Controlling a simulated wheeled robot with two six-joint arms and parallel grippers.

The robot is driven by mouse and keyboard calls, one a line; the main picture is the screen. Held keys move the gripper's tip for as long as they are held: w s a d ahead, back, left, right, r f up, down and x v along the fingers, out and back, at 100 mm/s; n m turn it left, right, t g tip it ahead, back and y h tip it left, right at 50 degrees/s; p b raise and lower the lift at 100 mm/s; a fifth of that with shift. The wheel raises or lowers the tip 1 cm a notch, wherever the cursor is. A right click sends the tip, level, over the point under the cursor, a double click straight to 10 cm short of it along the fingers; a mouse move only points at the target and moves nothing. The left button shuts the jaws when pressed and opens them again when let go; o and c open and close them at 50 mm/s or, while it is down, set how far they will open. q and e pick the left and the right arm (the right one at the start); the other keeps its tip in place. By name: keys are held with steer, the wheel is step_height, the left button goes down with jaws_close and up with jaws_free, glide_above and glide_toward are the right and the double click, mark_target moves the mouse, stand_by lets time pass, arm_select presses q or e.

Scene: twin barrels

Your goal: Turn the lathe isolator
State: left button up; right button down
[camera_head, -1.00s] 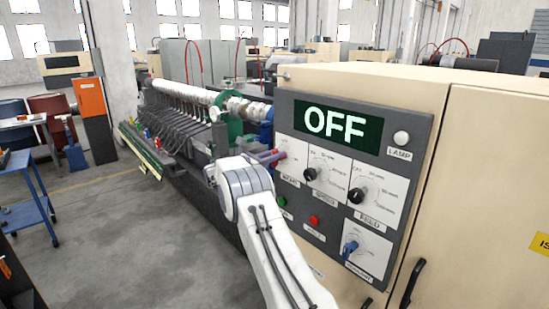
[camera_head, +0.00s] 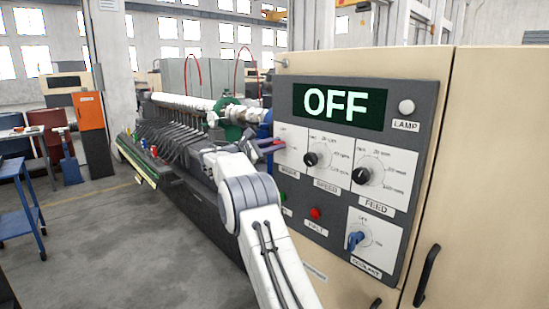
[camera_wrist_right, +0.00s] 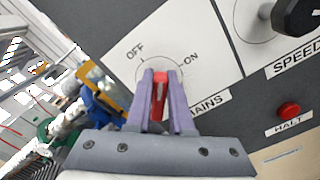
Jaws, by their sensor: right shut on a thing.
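The grey control panel (camera_head: 300,215) is on the front of the beige lathe cabinet, and its display (camera_head: 343,103) reads OFF. The MAINS plate (camera_head: 292,150) is at the panel's upper left, partly hidden by my arm in the head view. In the right wrist view, the red isolator handle (camera_wrist_right: 159,92) stands between the purple fingers of my right gripper (camera_wrist_right: 161,76). The gripper is shut on it, below the OFF and ON marks. The handle's exact angle is hard to tell. My right gripper (camera_head: 268,146) also shows in the head view. My left gripper is out of view.
SPEED (camera_head: 311,159) and FEED (camera_head: 361,176) knobs sit right of the isolator. A red HALT button (camera_head: 316,213) and a blue COOLANT switch (camera_head: 355,239) are lower. The lathe (camera_head: 190,150) stretches back behind my arm.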

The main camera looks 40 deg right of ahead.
steer(key=f+m+b, duration=0.1)
steer(key=m+b, duration=0.1)
steer(key=f+m+b, duration=0.1)
steer(key=m+b, duration=0.1)
steer(key=shift+a, duration=0.1)
steer(key=m+b, duration=0.3)
steer(key=m, duration=0.1)
steer(key=shift+r+m+b, duration=0.1)
steer(key=shift+m+b, duration=0.25)
steer(key=shift+m, duration=0.35)
steer(key=shift+r, duration=0.1)
